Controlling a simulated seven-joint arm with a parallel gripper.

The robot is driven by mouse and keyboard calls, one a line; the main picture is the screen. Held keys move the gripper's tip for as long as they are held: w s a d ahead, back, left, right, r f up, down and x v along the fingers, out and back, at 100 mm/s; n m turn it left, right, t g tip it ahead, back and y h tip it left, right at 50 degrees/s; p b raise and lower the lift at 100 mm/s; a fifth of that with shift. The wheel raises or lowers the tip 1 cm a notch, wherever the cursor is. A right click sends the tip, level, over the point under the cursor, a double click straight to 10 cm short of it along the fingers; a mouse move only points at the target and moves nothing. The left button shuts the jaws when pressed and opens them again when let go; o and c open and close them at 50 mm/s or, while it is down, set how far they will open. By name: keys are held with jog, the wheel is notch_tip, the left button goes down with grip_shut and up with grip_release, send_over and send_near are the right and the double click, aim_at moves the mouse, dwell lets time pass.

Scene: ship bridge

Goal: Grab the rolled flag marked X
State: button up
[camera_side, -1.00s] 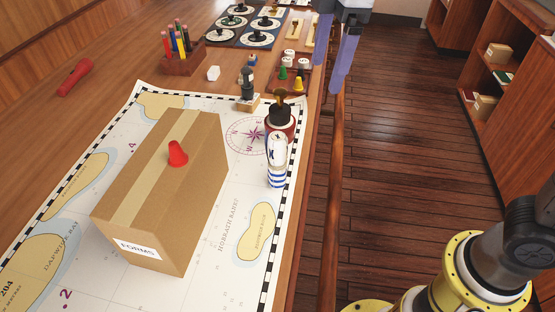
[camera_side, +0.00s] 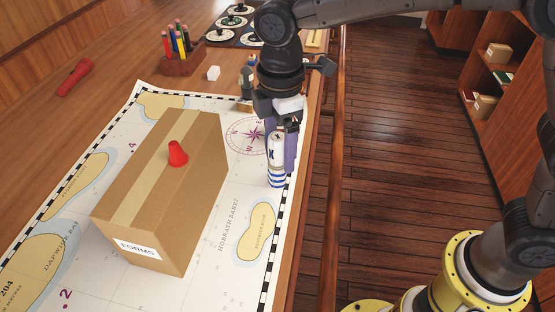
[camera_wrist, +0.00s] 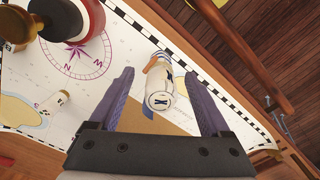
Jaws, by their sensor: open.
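The rolled flag marked X (camera_side: 277,160) is a white roll with blue stripes near its foot. It appears to stand upright on the chart near the table's right edge. In the wrist view the rolled flag (camera_wrist: 159,84) shows a dark X on its near end and lies between my two purple fingers. My gripper (camera_side: 281,150) points down at the flag from above, one finger just right of it. In the wrist view my gripper (camera_wrist: 159,76) is open, with a gap on each side of the flag. Whether a finger touches it cannot be told from the side.
A red, black-topped object with a brass knob (camera_wrist: 75,18) stands close by. The chart in front of the flag is clear.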

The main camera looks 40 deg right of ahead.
aim_at(278, 166)
jog(key=shift+a+f, duration=0.15)
jog(key=shift+f, duration=1.15)
jog(key=shift+a+f, duration=0.15)
jog(key=shift+f, duration=1.15)
grip_shut()
